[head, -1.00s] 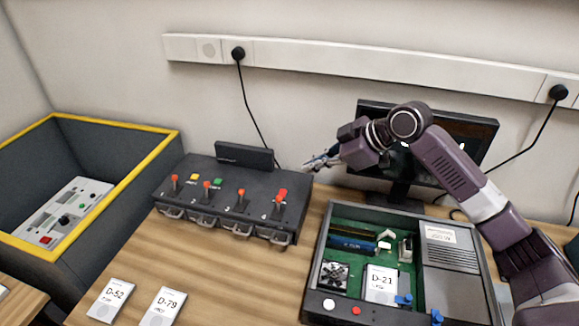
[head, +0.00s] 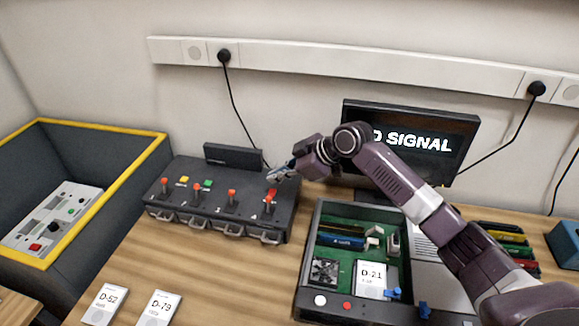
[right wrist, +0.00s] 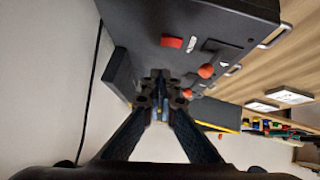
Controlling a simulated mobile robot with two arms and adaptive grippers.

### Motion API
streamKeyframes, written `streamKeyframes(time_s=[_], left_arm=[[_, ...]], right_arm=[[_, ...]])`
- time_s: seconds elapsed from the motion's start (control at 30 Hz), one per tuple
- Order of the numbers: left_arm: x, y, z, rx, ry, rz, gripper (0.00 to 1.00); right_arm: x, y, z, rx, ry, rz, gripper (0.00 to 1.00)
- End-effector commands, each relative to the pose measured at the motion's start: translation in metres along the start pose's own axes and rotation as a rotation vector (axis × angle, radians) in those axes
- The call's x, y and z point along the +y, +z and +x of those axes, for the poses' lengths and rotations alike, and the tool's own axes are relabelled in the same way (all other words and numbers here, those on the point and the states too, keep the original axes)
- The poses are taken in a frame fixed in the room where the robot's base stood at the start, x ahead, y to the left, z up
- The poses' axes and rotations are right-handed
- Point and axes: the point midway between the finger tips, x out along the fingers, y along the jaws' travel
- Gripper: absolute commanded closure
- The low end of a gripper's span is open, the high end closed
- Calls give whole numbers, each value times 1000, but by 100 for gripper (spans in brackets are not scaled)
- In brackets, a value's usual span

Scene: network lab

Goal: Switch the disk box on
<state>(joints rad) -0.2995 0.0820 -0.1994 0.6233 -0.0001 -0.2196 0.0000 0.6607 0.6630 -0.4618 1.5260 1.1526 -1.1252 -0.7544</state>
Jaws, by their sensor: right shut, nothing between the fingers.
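The disk box (head: 222,197) is a dark box on the wooden table, with several orange-tipped levers and metal handles along its front. A red switch (head: 271,193) is at the right end of its top; it also shows in the right wrist view (right wrist: 172,42), beside the lever marked 4. My right gripper (head: 280,173) is shut and empty, just behind the red switch and looking apart from it. In the right wrist view its fingertips (right wrist: 160,82) meet below the switch in the picture. My left gripper is not in view.
An open computer case (head: 308,262) stands right of the disk box, with a monitor (head: 405,112) behind it. A black cable (head: 238,115) hangs behind the box. Disk cards D-52 (head: 104,303) and D-79 (head: 158,307) lie in front. A yellow-rimmed bin (head: 150,150) is at left.

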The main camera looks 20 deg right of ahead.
Motion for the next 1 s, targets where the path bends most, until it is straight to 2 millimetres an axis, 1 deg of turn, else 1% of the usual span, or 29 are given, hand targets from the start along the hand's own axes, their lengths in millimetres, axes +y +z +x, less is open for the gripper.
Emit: streamKeyframes(time_s=[0.03, 0.1, 0.3, 0.73, 0.87, 0.9, 1.0], left_arm=[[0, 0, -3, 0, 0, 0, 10], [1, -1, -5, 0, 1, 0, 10], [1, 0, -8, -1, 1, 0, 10], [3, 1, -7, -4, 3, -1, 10], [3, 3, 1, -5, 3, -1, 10], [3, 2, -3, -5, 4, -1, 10], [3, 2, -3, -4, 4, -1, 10]], right_arm=[[0, 0, 8, 0, -2, 2, 100], [0, 11, 16, -2, -2, 3, 100], [0, 25, 30, -1, 0, 1, 100], [0, 29, 33, 0, 0, -1, 100], [-2, 36, 41, 0, -5, 6, 100], [-2, 33, 37, 0, -4, 3, 100], [-2, 34, 37, -2, -4, 3, 100]])
